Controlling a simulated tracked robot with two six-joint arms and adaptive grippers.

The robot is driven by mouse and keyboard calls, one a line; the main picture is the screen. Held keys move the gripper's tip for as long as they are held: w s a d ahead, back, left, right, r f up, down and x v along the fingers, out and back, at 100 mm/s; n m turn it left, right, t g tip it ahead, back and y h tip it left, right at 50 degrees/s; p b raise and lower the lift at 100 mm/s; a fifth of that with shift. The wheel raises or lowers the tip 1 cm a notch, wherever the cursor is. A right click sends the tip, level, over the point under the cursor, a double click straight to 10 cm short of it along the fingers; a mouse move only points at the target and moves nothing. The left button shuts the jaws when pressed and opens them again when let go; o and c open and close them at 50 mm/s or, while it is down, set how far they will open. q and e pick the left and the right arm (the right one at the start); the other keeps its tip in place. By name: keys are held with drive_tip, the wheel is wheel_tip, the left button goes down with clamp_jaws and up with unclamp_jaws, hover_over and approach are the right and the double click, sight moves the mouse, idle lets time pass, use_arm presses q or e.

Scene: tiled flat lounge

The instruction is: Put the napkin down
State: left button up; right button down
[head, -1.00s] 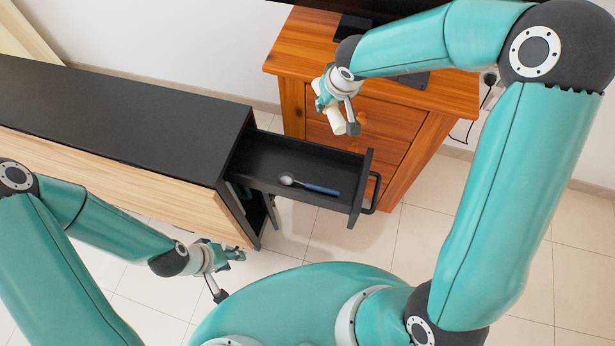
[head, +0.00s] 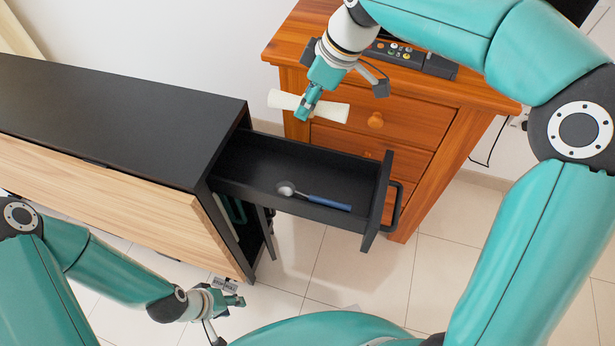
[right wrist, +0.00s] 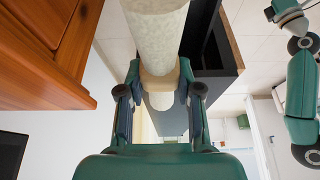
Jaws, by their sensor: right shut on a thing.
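The napkin is a white roll (head: 332,111) held in the air in front of the wooden chest, beyond the open drawer. My right gripper (head: 308,101) is shut around its middle, and the roll's ends stick out on both sides. In the right wrist view, the napkin (right wrist: 156,35) runs away from between the fingers (right wrist: 160,92), with a tan band around it at the grip. My left gripper (head: 232,301) hangs low beside the black cabinet, holding nothing that I can see; its jaw opening is too small to judge.
The black cabinet (head: 120,110) has an open drawer (head: 340,182) with a blue-handled spoon (head: 322,202) inside. The wooden chest (head: 425,125) stands behind it, with a dark device with buttons (head: 400,55) on top. Tiled floor (head: 440,270) is free at the right.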

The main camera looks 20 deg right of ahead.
wheel_tip(320, 180, down, 18)
drive_tip(key=b, duration=0.3)
drive_tip(key=shift+f+b, duration=0.1)
drive_tip(key=shift+b, duration=0.3)
drive_tip(key=shift+f, duration=0.15)
drive_tip(key=shift+f+b, duration=0.5)
drive_tip(key=shift+b, duration=0.05)
drive_tip(key=c, duration=1.1)
unclamp_jaws()
drive_tip(key=shift+o, duration=0.2)
drive_tip(key=shift+r, duration=0.1)
